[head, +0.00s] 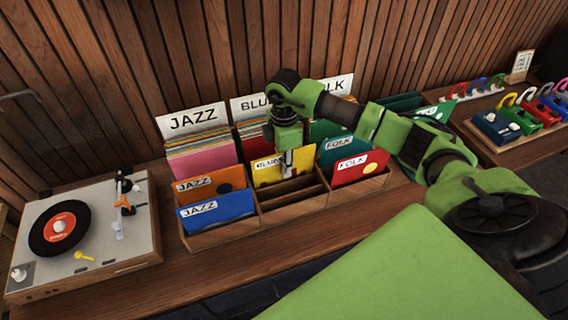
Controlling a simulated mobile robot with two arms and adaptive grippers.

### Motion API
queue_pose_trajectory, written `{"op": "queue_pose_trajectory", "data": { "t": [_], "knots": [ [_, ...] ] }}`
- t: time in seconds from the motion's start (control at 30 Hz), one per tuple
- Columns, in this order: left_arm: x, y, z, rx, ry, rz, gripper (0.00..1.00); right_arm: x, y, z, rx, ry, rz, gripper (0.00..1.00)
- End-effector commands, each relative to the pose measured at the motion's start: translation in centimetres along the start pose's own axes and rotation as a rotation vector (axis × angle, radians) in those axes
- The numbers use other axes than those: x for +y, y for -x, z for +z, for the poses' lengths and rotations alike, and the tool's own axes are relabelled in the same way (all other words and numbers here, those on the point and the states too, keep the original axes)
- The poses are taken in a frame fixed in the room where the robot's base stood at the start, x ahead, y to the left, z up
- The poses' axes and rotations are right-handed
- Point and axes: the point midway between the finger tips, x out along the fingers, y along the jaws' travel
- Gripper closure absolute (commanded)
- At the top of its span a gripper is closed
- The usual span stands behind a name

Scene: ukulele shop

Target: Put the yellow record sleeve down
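The yellow record sleeve (267,171), with a white label reading BLUES partly covered, stands in the middle column of the wooden record crate (223,236). Its lower edge is down at the crate's dividers. My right gripper (288,163) points down at the sleeve's top edge, right of its label. A finger overlaps the front of the sleeve; the other finger is hidden, so I cannot tell whether the grip is closed on it. My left gripper is not in view.
Orange (210,185) and blue (216,210) JAZZ sleeves stand left; a red FOLK sleeve (359,168) stands right. Slots in front of the yellow sleeve look empty. A turntable (85,232) sits left; a rack of coloured items (520,118) is at the far right.

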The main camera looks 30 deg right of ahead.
Motion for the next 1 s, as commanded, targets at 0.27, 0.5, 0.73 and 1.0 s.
{"op": "queue_pose_trajectory", "data": {
  "t": [0.27,0.5,0.73,1.0],
  "knots": [
    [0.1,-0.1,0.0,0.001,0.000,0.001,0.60,0.2,2.7,0.0,0.001,0.002,0.005,0.79],
    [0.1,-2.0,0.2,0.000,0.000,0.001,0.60,0.2,8.2,0.0,0.001,0.001,0.007,0.79],
    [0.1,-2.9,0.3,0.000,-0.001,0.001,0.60,0.1,12.0,0.0,0.001,0.000,0.002,0.79],
    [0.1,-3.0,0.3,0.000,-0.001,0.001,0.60,0.0,13.2,0.0,0.000,0.000,0.000,0.79]
  ]
}}
